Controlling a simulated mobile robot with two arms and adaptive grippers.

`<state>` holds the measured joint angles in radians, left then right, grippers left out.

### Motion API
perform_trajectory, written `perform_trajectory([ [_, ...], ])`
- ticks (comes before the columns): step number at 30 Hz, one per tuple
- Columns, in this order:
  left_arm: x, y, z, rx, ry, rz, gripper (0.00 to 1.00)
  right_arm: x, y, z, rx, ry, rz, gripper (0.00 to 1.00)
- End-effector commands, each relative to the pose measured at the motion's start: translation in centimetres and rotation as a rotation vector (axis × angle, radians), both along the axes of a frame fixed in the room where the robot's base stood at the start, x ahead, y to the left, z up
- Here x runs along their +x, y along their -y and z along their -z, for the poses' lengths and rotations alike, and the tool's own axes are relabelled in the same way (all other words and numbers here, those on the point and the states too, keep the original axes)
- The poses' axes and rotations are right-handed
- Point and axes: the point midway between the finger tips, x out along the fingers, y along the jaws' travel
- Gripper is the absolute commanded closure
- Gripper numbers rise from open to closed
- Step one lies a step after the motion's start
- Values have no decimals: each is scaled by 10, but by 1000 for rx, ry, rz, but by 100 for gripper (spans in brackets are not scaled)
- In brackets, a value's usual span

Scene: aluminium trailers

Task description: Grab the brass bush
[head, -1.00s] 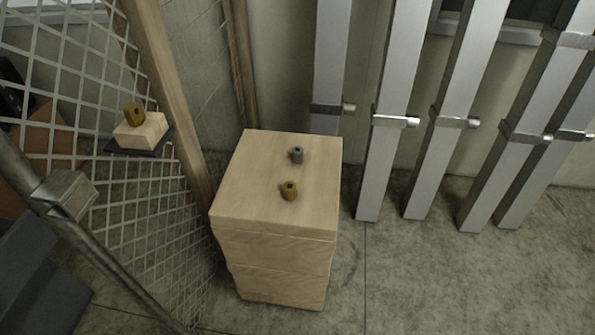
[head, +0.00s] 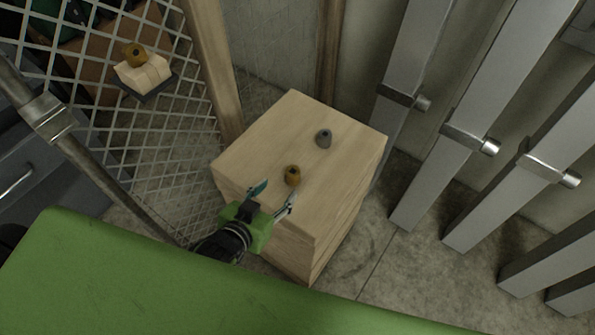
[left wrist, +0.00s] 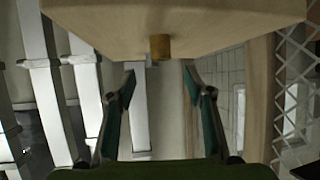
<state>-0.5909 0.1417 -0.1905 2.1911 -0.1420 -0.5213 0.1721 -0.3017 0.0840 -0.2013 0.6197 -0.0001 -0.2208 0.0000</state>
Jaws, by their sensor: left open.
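A small brass bush (head: 292,176) stands upright on top of the wooden block stack (head: 255,135), near its front edge. My left gripper (head: 273,198) is open at that edge, its two fingers pointing towards the brass bush, which lies just beyond the fingertips. In the left wrist view the picture is inverted; the brass bush (left wrist: 160,47) shows beyond the gap between the open fingers (left wrist: 160,80), with nothing between them. A second brass-coloured piece (head: 134,55) sits on a small pale block by the mesh. My right gripper is not in view.
A grey bush (head: 323,138) stands behind the brass bush on the same top. A wire mesh panel (head: 180,125) with a wooden post (head: 212,65) is at left. Metal bars (head: 470,120) lean against the wall at right. My green body part covers the bottom left.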

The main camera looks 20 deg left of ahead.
Motion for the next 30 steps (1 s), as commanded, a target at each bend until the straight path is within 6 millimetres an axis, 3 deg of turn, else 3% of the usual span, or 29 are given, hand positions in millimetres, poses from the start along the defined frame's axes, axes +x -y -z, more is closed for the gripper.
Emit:
perform_trajectory([
  [4,28,5,14,-1,2,1,52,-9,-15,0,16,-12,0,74],
  [9,48,8,26,-1,1,1,52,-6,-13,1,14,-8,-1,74],
  [16,61,9,33,0,0,1,52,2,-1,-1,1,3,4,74],
  [24,93,13,51,-1,0,0,52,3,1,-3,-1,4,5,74],
  [30,99,14,55,-1,0,0,52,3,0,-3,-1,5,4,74],
])
